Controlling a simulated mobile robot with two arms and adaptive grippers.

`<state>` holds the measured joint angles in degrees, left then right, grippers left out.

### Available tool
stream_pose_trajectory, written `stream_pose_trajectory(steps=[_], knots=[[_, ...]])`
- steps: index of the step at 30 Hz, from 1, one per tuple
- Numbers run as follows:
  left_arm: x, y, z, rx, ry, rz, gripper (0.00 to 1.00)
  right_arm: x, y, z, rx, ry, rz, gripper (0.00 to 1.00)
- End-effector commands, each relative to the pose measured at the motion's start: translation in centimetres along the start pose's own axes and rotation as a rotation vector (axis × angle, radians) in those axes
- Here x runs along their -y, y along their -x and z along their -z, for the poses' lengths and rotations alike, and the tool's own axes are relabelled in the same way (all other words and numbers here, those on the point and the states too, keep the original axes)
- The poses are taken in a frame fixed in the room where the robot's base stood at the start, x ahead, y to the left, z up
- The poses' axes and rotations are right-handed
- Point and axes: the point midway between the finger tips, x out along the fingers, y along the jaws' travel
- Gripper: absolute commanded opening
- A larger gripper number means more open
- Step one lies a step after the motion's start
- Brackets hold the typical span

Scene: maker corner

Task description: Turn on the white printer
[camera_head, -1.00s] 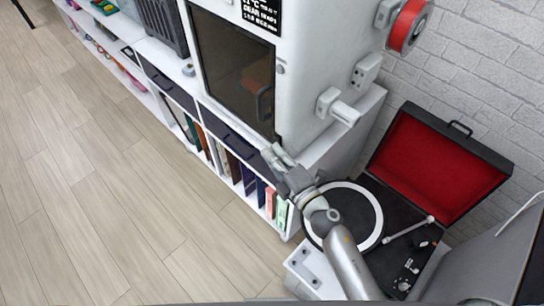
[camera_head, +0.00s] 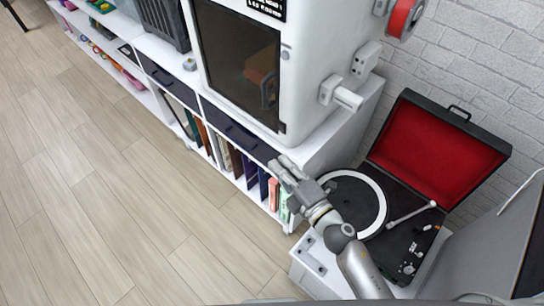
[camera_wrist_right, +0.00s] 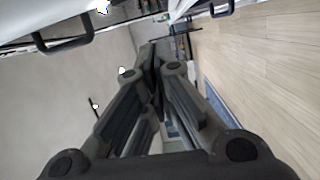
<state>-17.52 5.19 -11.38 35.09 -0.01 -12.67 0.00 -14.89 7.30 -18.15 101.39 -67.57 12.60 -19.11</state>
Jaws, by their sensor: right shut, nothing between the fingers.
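My right gripper (camera_head: 279,166) is shut and empty, in front of the shelf unit, below and apart from the printer's lower front corner. In the right wrist view, the closed fingers (camera_wrist_right: 153,62) point away from the camera, with nothing between them. My left gripper is not in view. I cannot make out a power switch.
A record player (camera_head: 425,215) with an open red-lined lid stands right of the printer, close to my right arm. The shelf unit (camera_head: 300,160) holds books (camera_head: 235,160) and dark drawers. The wooden floor (camera_head: 110,190) at left is clear.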

Motion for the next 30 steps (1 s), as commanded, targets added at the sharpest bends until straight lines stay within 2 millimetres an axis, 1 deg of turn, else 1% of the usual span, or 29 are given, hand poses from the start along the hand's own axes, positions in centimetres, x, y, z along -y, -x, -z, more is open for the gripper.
stream_pose_trajectory(steps=[1,4,6,9,13,20,30], knots=[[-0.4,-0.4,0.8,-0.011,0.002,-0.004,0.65,0.3,1.0,0.1,-0.001,-0.001,0.002,0.00],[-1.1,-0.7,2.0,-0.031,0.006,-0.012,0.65,0.4,2.5,0.1,-0.002,-0.001,0.002,0.00],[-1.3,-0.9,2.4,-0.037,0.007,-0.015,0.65,0.4,3.4,0.1,-0.001,-0.001,0.001,0.00],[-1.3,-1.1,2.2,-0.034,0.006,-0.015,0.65,0.3,4.2,0.1,-0.001,0.000,0.000,0.00],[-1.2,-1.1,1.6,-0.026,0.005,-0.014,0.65,0.2,4.6,0.1,-0.001,-0.001,0.000,0.00],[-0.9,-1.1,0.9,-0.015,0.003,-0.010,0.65,0.2,4.6,0.1,-0.001,-0.001,0.000,0.00],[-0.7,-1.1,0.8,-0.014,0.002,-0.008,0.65,0.2,4.6,0.1,-0.001,-0.001,0.000,0.00]])
